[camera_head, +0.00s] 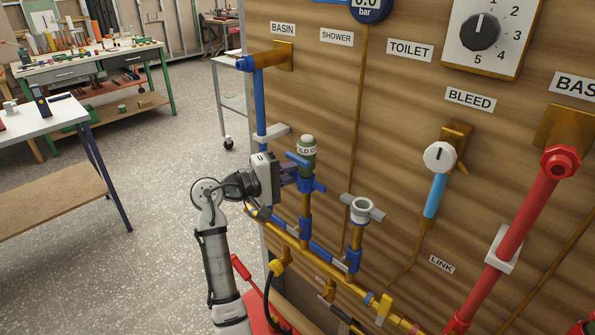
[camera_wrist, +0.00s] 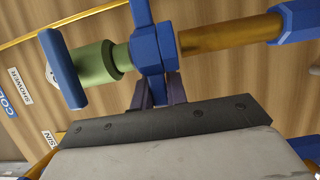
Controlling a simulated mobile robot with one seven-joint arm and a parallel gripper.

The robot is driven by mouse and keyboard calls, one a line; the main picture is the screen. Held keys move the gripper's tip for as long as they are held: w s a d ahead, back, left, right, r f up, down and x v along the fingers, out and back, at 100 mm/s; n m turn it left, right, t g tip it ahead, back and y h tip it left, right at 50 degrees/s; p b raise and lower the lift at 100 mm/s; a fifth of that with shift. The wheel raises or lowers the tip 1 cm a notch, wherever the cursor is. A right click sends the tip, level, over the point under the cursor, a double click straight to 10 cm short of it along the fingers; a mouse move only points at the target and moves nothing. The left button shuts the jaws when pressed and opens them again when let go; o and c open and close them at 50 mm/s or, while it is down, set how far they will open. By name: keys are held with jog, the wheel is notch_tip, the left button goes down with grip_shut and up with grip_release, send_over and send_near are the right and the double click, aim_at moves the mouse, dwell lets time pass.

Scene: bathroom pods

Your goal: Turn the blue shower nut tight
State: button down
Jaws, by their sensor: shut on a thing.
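A blue nut (camera_head: 314,185) sits on the vertical pipe just below a green valve body (camera_head: 308,150), under the SHOWER label (camera_head: 336,38). My gripper (camera_head: 296,179) reaches it from the left and is shut on it. In the wrist view the blue nut (camera_wrist: 152,42) stands between the dark fingers (camera_wrist: 158,92), with the green valve body (camera_wrist: 97,63) on its left and a brass pipe (camera_wrist: 228,35) on its right. The far side of the nut is hidden. I cannot tell how tight it is.
A blue handle (camera_wrist: 62,69) projects beside the green valve, close to my gripper. A blue pipe (camera_head: 259,105) runs down on the left, and a grey capped fitting (camera_head: 361,210) stands on the right. A brass pipe (camera_head: 335,272) runs below. Open floor (camera_head: 165,180) lies left.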

jog(key=shift+d+m+g, duration=0.1)
jog(key=shift+m+g, duration=0.2)
jog(key=c, duration=1.4)
grip_release()
jog(key=b+v, duration=0.3)
jog(key=v, duration=1.1)
jog(key=shift+f+b, duration=0.15)
jog(key=shift+b, duration=0.2)
jog(key=shift+w, duration=0.15)
